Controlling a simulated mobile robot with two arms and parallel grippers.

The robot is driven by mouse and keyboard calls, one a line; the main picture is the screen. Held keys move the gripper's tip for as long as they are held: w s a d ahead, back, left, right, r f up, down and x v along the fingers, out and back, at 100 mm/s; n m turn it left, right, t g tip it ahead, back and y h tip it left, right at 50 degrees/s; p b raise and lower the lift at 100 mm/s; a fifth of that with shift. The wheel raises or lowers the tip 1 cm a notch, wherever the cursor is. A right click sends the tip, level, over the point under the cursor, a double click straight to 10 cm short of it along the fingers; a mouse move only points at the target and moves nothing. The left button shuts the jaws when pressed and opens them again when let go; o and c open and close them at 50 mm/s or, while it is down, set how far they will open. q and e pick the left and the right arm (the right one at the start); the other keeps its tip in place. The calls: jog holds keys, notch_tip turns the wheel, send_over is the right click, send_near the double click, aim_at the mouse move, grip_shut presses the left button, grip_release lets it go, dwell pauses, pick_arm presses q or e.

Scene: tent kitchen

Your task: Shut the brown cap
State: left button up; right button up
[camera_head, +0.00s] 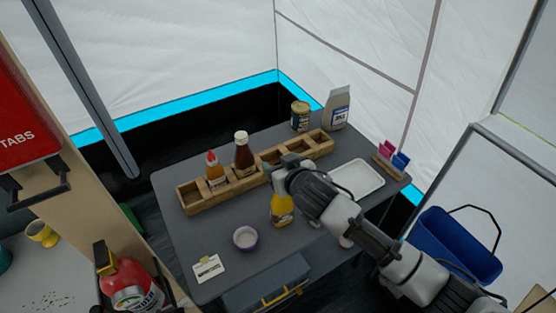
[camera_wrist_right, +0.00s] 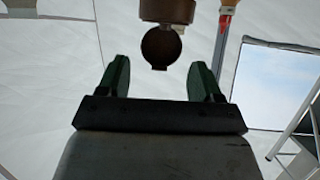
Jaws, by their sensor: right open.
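The dark brown sauce bottle (camera_head: 243,160) stands upright in the wooden rack in the head view; its cap detail is too small to read there. In the right wrist view, which appears upside down, the brown cap (camera_wrist_right: 167,11) is at the top centre. Its round lid (camera_wrist_right: 161,47) stands open, seen face-on. My right gripper (camera_wrist_right: 160,78) is open and empty, its two dark green fingers apart, with the lid just beyond and between them in the picture. In the head view my right gripper (camera_head: 272,172) is right of the bottle, fingertips unclear. My left gripper is not in view.
A red-tipped bottle (camera_head: 214,169) stands left of the sauce bottle in the rack (camera_head: 193,201). A yellow bottle (camera_head: 282,211) stands below my right wrist, near a purple bowl (camera_head: 246,237). A white tray (camera_head: 358,181) lies right of my arm.

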jog(key=shift+x, duration=0.9)
jog(key=c, duration=0.9)
jog(key=shift+s+d+f+t+b, duration=0.1)
jog(key=shift+f+t+b, duration=0.2)
jog(key=shift+b, duration=0.4)
jog(key=shift+c, duration=0.2)
jog(key=t+y+b, duration=0.1)
jog(key=b, duration=0.3)
jog(key=s+t+y+b, duration=0.1)
jog(key=t+b, duration=0.1)
jog(key=b, duration=0.2)
jog(key=d+t+y+b, duration=0.1)
jog(key=b, duration=0.2)
jog(key=shift+s+f+t+b, duration=0.15)
jog(key=shift+s+t+b, duration=0.2)
jog(key=shift+t+b, duration=0.05)
jog(key=shift+s+d+r+t+y+b, duration=0.1)
jog(key=shift+r+t+y+b, duration=0.2)
jog(key=shift+b, duration=0.4)
jog(key=shift+f, duration=0.1)
